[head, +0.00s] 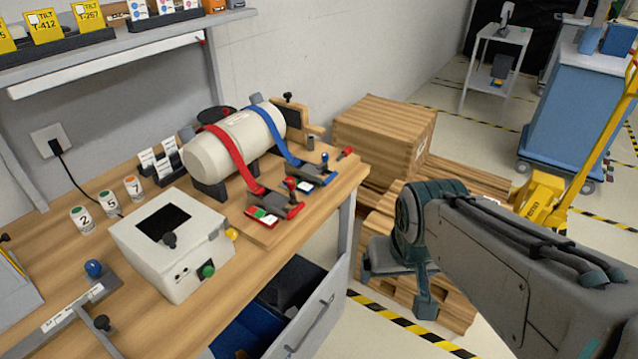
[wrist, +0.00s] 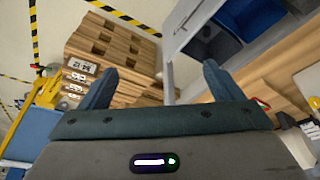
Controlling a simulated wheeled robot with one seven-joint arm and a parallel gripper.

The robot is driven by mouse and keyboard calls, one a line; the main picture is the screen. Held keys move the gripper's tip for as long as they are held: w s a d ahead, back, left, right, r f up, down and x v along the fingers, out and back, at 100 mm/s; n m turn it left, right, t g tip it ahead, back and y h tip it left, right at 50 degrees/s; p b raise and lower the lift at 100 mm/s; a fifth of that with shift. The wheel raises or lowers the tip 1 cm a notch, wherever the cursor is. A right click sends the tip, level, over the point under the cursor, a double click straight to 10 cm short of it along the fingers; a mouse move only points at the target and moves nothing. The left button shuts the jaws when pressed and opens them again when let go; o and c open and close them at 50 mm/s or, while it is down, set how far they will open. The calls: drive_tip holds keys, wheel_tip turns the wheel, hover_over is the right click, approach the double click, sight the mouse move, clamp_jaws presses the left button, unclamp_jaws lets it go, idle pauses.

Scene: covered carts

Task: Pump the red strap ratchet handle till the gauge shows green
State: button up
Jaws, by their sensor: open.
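A white cylinder (head: 228,148) lies on cradles on the workbench, with a red strap (head: 229,150) and a blue strap (head: 273,135) over it. The red strap runs down to a ratchet with a red-knobbed handle (head: 290,186). A small gauge (head: 261,216) with green and red parts sits beside that ratchet; its pointer is too small to read. The blue strap's ratchet (head: 318,173) stands to its right. My gripper (wrist: 155,85) is open and empty. In the head view it hangs right of the bench, in front of the wooden crates, apart from the ratchet.
A white box (head: 172,243) with a green button stands left of the ratchets. An open drawer (head: 318,310) juts from the bench front. Wooden crates (head: 378,135) and a pallet stand right of the bench. A blue cart (head: 570,110) and yellow pallet jack (head: 540,198) are farther right.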

drive_tip(key=w+d+f+t+h+b, duration=0.1)
drive_tip(key=w+d+t+b, duration=0.15)
drive_tip(key=w, duration=0.35)
drive_tip(key=w+d+f+t+b, duration=0.1)
drive_tip(key=w+d+f+t, duration=0.15)
drive_tip(key=w, duration=0.35)
drive_tip(key=n+t+y+b, duration=0.3)
drive_tip(key=n+y+b, duration=0.7)
drive_tip(key=y, duration=0.6)
approach(295, 208)
drive_tip(key=shift+n, duration=0.3)
drive_tip(key=x, duration=0.9)
drive_tip(key=shift+w+a+f, duration=0.2)
drive_tip(key=shift+a+f, duration=0.1)
drive_tip(key=shift+a, duration=0.05)
